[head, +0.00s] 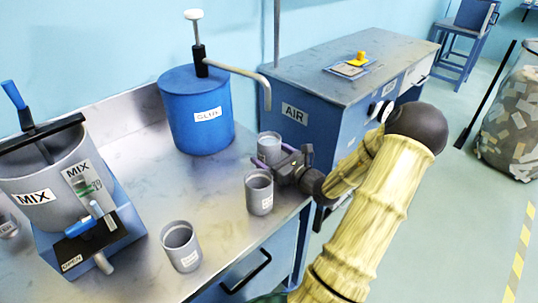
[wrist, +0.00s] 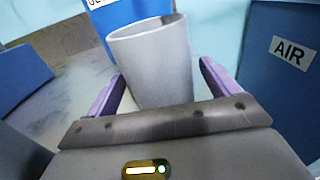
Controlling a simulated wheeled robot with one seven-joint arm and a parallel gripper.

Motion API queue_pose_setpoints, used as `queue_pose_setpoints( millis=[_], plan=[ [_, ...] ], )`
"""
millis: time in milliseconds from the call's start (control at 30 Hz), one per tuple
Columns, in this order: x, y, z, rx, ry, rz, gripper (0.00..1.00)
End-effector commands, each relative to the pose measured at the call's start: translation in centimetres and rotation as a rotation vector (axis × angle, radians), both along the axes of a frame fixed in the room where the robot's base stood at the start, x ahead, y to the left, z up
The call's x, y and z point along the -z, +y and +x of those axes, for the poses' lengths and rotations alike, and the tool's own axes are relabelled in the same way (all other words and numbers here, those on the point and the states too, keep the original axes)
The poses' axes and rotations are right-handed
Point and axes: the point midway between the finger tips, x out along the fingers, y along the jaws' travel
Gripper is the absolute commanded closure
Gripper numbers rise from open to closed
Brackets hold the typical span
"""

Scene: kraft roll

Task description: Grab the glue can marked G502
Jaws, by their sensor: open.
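Several grey cans stand on the metal bench. The back can (head: 269,147) is by the blue drum, and my gripper (head: 274,160) is open with its purple fingers at either side of it. In the wrist view this can (wrist: 150,62) stands upright between the open fingers; no label shows on its visible side. A middle can (head: 259,190) stands just in front of my gripper, and a front can (head: 181,247) is nearer the bench edge. Both have white labels too small to read, so I cannot tell which can is G502.
The blue glue drum (head: 196,110) with a pump and spout stands behind the cans. A grey mixing pot (head: 45,195) on a blue stand is at left. A blue AIR cabinet (head: 310,112) is at right. The bench (head: 135,150) is clear between pot and drum.

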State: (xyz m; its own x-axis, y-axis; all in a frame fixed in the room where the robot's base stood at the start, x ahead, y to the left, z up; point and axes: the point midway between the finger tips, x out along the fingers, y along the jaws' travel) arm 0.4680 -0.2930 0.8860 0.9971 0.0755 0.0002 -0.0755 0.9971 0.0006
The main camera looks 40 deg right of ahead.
Motion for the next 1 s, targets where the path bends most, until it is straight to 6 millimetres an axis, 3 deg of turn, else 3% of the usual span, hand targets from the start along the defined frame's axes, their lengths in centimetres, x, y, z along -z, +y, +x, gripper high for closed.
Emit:
queue_pose_setpoints(
  millis=[200,733,767,1000],
  plan=[
    [0.0,0.2,2.7,-0.001,0.0,0.0,0.12],
    [0.0,0.2,2.8,0.0,0.0,0.0,0.12],
    [0.0,0.2,2.8,0.0,0.0,0.0,0.14],
    [0.0,0.2,2.8,0.0,0.0,0.0,0.61]
  ],
)
